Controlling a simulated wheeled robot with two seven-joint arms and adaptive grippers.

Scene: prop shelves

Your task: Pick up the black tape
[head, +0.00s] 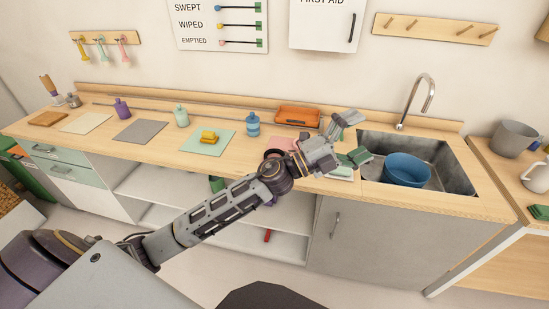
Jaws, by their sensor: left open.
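My left arm reaches across the counter from the lower left. Its gripper (350,138) is open and appears empty, above the counter just left of the sink. A dark round rim (273,153) shows at the upper edge of my arm, by a pink mat (281,144). It may be the black tape or a part of my arm; I cannot tell which. No other black tape is clear in the head view, and my arm hides part of the counter. My right gripper is not in view.
A blue bowl (406,170) sits in the sink (457,180). Along the counter (160,151) stand a blue bottle (253,124), a green bottle (181,116), a purple bottle (122,108) and an orange tray (299,116). Yellow blocks (209,136) rest on a green mat (190,146).

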